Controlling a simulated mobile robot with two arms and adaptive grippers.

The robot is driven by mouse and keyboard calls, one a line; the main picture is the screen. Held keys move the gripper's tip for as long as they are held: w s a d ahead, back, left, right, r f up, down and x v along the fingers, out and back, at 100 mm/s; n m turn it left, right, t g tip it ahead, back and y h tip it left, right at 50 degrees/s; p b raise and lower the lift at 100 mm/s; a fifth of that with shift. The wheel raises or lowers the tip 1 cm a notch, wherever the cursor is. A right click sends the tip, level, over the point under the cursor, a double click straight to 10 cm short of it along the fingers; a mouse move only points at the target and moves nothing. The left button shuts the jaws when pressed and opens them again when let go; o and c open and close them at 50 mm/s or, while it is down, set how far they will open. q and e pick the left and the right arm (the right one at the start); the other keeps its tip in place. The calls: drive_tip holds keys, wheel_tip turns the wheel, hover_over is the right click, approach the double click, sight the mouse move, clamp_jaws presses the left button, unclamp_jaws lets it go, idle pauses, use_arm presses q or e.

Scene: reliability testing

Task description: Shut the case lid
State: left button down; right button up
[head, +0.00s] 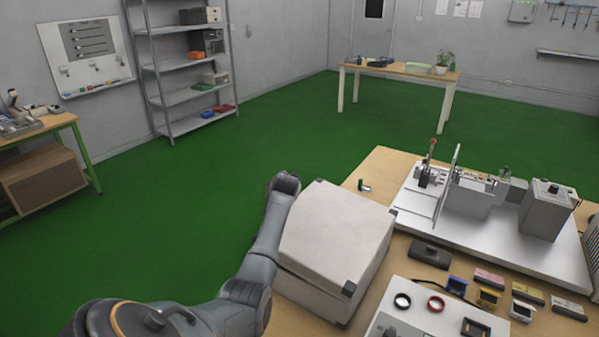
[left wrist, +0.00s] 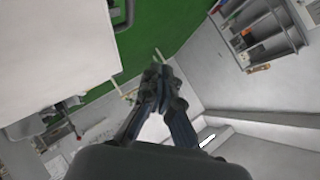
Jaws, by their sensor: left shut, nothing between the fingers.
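The case (head: 315,301) is a pale grey box with dark corner pieces on the near left of the table. Its lid (head: 338,228) lies over the base, with a seam along the front side; I cannot tell whether it is fully closed. My left arm runs along the left side of the case, and its fingers are not clearly seen in the head view. In the left wrist view my left gripper (left wrist: 160,88) is shut and empty. A large pale surface, probably the case lid (left wrist: 50,50), fills the upper left there, apart from the fingers. My right gripper is not in view.
Right of the case, the wooden table (head: 378,172) holds a test rig on a white base (head: 560,262), a dark device (head: 430,254), a panel with rings (head: 395,287) and several small coloured parts. Green floor (head: 190,220) is free to the left. Shelving (head: 185,92) stands farther back.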

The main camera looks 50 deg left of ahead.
use_arm(q)
drive_tip(key=a+f+n+h+b, duration=0.1)
drive_tip(key=a+f+b, duration=0.2)
drive_tip(key=f, duration=0.7)
drive_tip(key=shift+s+f+b, duration=0.2)
drive_tip(key=shift+s+b, duration=0.25)
drive_tip(key=shift+b, duration=0.2)
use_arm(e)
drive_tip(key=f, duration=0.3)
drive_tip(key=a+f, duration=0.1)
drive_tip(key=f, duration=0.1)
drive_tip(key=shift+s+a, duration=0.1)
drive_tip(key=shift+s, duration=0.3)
use_arm(q)
drive_tip(key=shift+f+h, duration=0.15)
drive_tip(key=shift+h, duration=0.15)
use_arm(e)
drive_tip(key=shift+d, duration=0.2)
